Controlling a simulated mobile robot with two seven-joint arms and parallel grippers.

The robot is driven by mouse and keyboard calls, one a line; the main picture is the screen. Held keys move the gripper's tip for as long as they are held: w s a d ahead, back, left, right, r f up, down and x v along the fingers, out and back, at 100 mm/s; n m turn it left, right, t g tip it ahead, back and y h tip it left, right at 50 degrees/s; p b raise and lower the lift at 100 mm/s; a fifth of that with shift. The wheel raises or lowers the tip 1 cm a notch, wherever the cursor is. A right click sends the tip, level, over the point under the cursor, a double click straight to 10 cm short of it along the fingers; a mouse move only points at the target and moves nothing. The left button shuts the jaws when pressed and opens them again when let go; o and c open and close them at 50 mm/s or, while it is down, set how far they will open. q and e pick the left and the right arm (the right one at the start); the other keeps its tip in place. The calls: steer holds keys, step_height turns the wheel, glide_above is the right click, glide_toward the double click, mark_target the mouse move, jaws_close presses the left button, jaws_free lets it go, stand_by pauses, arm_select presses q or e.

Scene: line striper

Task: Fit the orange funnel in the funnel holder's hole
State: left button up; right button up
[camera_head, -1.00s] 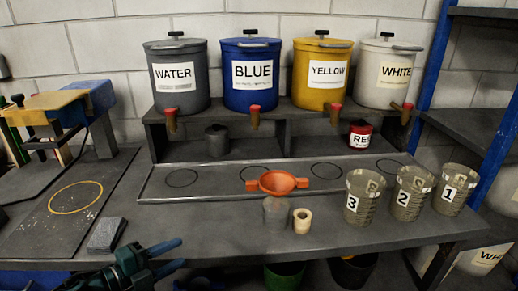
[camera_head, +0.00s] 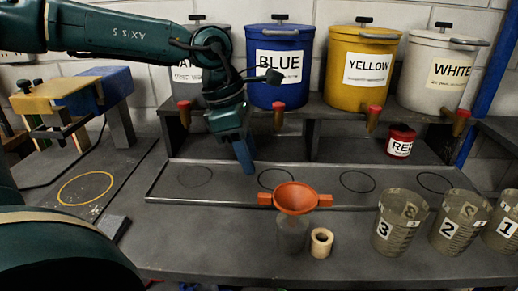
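The orange funnel (camera_head: 295,197) is right of the middle of the bench, wide mouth up, with a short orange bar on each side. A grey, see-through cup-like piece (camera_head: 292,235) stands directly below it. I cannot tell whether this piece is the funnel holder, and no empty holder hole shows clearly. My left gripper (camera_head: 246,168) points down over the tray, left of and behind the funnel, apart from it. Its blue fingers overlap in this view, so their opening is unclear. My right gripper is not in view.
A cream roll (camera_head: 321,242) stands right of the funnel. Beakers 3 (camera_head: 398,222), 2 (camera_head: 459,222) and 1 (camera_head: 503,222) stand farther right. The shallow tray (camera_head: 222,197) has ring marks. Tapped buckets and a red can (camera_head: 400,142) are behind.

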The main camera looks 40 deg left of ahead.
mark_target(263, 195)
arm_select(q)
steer(key=b+x, duration=0.6)
steer(key=x, duration=0.2)
steer(key=shift+s, duration=0.1)
steer(key=shift+b+x, duration=0.8)
steer(key=shift+b, duration=0.05)
steer(key=shift+f, duration=0.1)
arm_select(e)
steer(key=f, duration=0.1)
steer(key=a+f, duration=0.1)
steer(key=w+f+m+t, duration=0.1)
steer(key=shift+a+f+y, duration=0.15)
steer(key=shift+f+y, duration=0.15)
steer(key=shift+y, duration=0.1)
arm_select(q)
steer(key=shift+d, duration=0.1)
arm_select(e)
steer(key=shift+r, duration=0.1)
arm_select(q)
steer(key=shift+c, duration=0.4)
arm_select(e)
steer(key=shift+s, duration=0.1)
arm_select(q)
jaws_close()
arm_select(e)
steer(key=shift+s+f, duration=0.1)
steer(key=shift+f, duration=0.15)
